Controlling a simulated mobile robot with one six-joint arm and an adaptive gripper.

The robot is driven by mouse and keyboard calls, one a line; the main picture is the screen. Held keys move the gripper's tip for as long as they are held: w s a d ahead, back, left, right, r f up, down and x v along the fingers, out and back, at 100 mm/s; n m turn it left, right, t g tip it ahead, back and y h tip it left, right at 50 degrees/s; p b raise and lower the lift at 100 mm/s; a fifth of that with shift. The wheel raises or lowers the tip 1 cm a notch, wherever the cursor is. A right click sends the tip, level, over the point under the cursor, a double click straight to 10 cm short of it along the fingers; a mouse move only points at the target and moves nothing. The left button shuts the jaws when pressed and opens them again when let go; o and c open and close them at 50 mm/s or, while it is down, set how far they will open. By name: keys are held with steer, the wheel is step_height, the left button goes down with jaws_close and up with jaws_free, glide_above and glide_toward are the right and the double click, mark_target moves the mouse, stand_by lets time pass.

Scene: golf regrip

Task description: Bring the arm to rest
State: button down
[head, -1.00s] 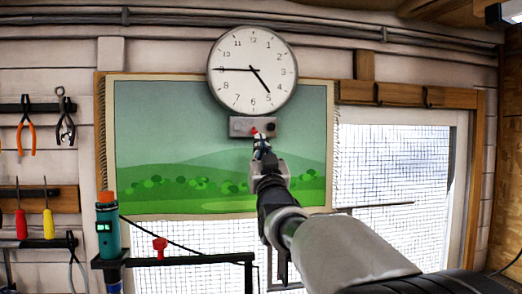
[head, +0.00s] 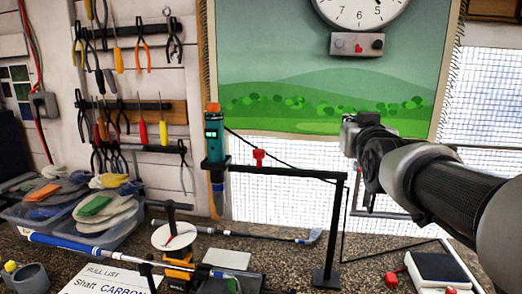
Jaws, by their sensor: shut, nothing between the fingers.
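My arm comes in from the right side of the head view. My gripper (head: 352,136) is at its far end, in front of the lower right part of the green landscape hanging (head: 300,80). It is below the clock's box in the picture and apart from it. The gripper is seen partly from behind, so its fingertips are small and partly hidden. It looks shut, with nothing held.
A wall clock (head: 358,12) hangs above a grey box (head: 357,44) with a red mark. A black stand (head: 333,230) carries a teal device (head: 214,137). A golf club (head: 240,236), plastic bins (head: 72,225) and a black-and-white block (head: 438,270) are on the bench. Tools hang at left.

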steer(key=s+a+f+g, duration=0.2)
steer(key=s+f+g, duration=0.2)
steer(key=s+f, duration=0.5)
steer(key=s+a+f+n+g+y, duration=0.1)
steer(key=s+f+g, duration=0.3)
steer(key=s+f, duration=0.6)
steer(key=s+a+f+g+y, duration=0.1)
steer(key=s+a+f+g, duration=0.2)
steer(key=s+f, duration=0.7)
steer(key=s+g, duration=0.1)
steer(key=s, duration=0.5)
steer(key=shift+a, duration=0.35)
steer(key=shift+f, duration=0.1)
